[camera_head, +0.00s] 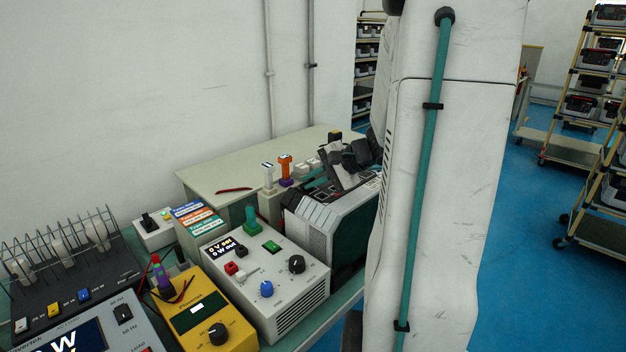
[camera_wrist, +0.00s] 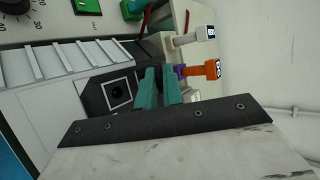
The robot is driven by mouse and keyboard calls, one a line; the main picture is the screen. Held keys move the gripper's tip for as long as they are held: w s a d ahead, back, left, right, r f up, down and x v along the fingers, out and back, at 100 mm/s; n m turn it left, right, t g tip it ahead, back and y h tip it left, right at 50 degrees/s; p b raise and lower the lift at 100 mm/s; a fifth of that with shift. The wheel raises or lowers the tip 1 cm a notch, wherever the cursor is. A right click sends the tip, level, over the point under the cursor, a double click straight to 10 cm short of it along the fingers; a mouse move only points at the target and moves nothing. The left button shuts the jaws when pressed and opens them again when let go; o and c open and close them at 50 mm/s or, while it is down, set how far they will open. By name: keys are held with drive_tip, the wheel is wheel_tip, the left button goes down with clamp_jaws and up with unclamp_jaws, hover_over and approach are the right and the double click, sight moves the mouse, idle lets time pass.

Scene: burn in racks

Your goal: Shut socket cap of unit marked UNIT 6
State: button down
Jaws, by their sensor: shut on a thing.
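The unit (camera_head: 318,218), a light grey box with a ribbed sloping edge and a dark side, stands on the bench left of my arm. It also shows in the wrist view (camera_wrist: 70,65). A black panel with a white square outline (camera_wrist: 116,93) is on it. My gripper (camera_wrist: 158,76) has teal fingers close together at the right edge of this panel. It is shut on a small dark part there that looks like the socket cap, mostly hidden between the fingers. My gripper also shows over the unit in the head view (camera_head: 345,165). No UNIT 6 marking is readable.
Orange (camera_head: 286,168) and white (camera_head: 268,178) labelled plugs stand behind the unit. A cream power box (camera_head: 300,262) and a yellow meter (camera_head: 215,325) stand to its left. Wheeled racks (camera_head: 590,100) are at right, with clear blue floor before them.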

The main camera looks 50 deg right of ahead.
drive_tip(key=c, duration=1.5)
unclamp_jaws()
drive_tip(key=shift+c, duration=0.2)
